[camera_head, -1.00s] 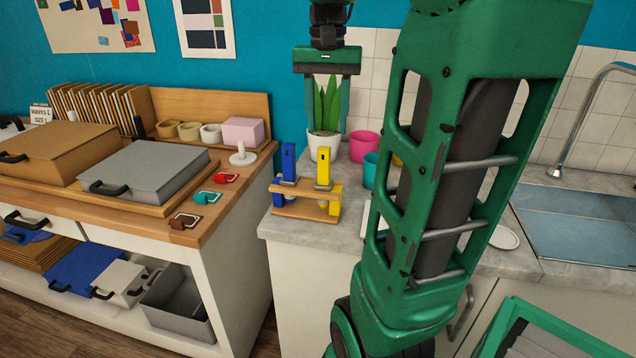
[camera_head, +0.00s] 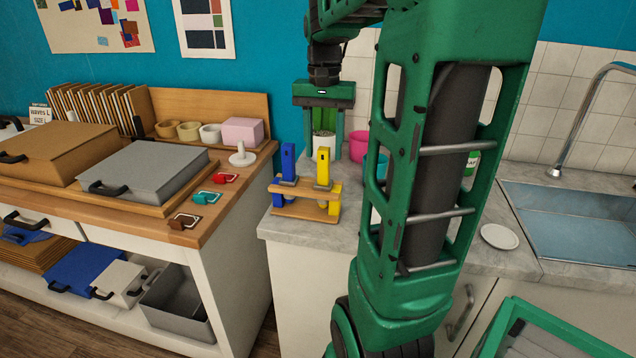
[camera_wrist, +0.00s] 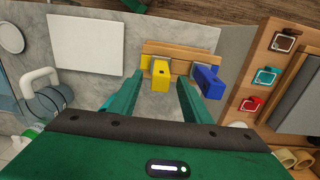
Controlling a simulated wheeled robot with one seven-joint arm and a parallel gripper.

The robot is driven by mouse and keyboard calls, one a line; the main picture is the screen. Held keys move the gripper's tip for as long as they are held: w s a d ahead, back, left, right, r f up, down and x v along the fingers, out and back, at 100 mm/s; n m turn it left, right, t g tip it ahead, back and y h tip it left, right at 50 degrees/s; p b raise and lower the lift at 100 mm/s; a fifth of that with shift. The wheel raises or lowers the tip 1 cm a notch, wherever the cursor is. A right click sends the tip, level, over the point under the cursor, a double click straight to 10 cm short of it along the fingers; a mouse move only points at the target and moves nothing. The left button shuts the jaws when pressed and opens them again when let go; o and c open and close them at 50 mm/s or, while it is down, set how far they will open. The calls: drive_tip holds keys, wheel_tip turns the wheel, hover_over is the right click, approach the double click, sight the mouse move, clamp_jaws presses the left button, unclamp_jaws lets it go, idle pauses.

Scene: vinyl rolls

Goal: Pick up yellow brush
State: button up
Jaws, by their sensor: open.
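The yellow brush (camera_head: 323,168) stands upright in a small wooden rack (camera_head: 306,207) on the grey counter, its handle pointing up. A blue brush (camera_head: 288,163) stands beside it on the left in the same rack. My gripper (camera_head: 323,150) points down, open and empty, above and around the brush area in the head view; the depth between them is hard to judge there. In the wrist view, the yellow brush (camera_wrist: 160,75) shows between and beyond my gripper's fingertips (camera_wrist: 155,87), nearer the left finger. The blue brush (camera_wrist: 207,80) is just outside the right finger.
A plant pot stands behind my gripper, mostly hidden. Pink (camera_head: 358,145) and teal (camera_head: 376,168) cups stand right of the rack. A white plate (camera_head: 499,237) and the sink (camera_head: 570,225) are farther right. A wooden workbench (camera_head: 215,225) stands left.

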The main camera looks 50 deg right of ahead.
drive_tip(key=shift+f, duration=0.75)
drive_tip(key=shift+c, duration=0.6)
clamp_jaws()
wheel_tip(320, 180, up, 9)
drive_tip(key=shift+r, duration=0.55)
